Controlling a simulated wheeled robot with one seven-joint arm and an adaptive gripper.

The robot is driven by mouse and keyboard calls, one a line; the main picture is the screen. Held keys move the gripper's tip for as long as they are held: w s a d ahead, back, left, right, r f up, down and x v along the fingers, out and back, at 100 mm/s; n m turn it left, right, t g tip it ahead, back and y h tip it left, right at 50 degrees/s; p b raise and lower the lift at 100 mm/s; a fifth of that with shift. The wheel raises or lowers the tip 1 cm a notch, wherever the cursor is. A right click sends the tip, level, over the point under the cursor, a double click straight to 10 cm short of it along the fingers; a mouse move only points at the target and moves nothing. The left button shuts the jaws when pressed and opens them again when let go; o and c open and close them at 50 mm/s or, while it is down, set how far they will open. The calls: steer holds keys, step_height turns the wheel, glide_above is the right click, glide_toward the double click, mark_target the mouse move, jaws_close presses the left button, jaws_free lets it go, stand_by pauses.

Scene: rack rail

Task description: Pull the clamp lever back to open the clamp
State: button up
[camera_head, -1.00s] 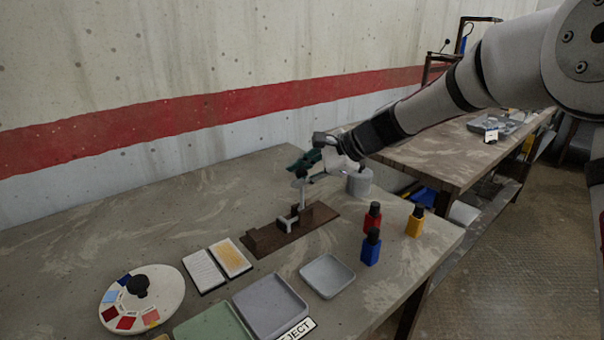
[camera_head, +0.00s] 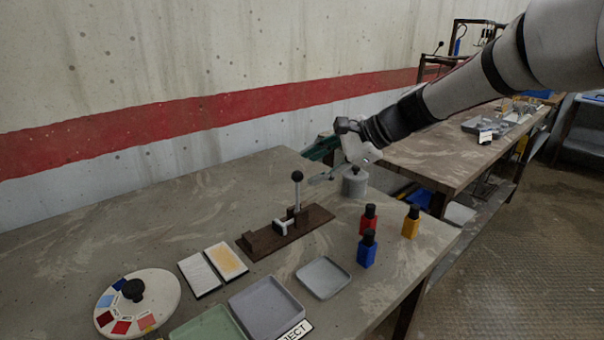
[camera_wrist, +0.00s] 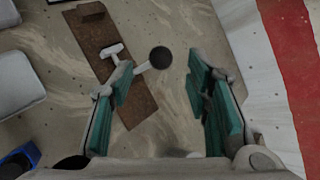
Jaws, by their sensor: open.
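The clamp stands on a brown base plate (camera_head: 263,243) on the table. Its lever (camera_head: 297,190) stands upright, topped by a black ball knob (camera_head: 297,175). In the wrist view the black knob (camera_wrist: 161,57) shows between the fingers, nearer the left one and beyond the tips, apart from them as far as I can tell. My gripper (camera_wrist: 162,82) is open and empty, with green finger pads. In the head view my gripper (camera_head: 322,160) is to the right of and behind the lever, partly hidden by its own wrist.
A grey cylinder (camera_head: 355,185) stands near my gripper. Red (camera_head: 369,219), blue (camera_head: 367,251) and yellow (camera_head: 411,222) bottles stand to the right. Trays (camera_head: 266,307), two flat pads (camera_head: 212,268) and a round colour disc (camera_head: 150,305) lie in front. The table's back left is clear.

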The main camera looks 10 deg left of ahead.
steer(key=shift+v, duration=2.7)
steer(key=s+d+r+n+h+p, duration=0.2)
steer(key=s+d, duration=0.6)
steer(key=s, duration=0.5)
steer(key=s+d+r+n+t+h+p, duration=0.1)
steer(key=s+d+r+n+h+p, duration=0.2)
steer(key=s+d, duration=0.5)
steer(key=s+d+r+n+t+h+p, duration=0.1)
steer(key=s+d+n+h+p, duration=0.4)
steer(key=s, duration=1.4)
steer(key=d+r+n+p, duration=0.1)
steer(key=d, duration=0.2)
steer(key=shift+d+r+n+p, duration=0.3)
steer(key=shift+r+p, duration=0.05)
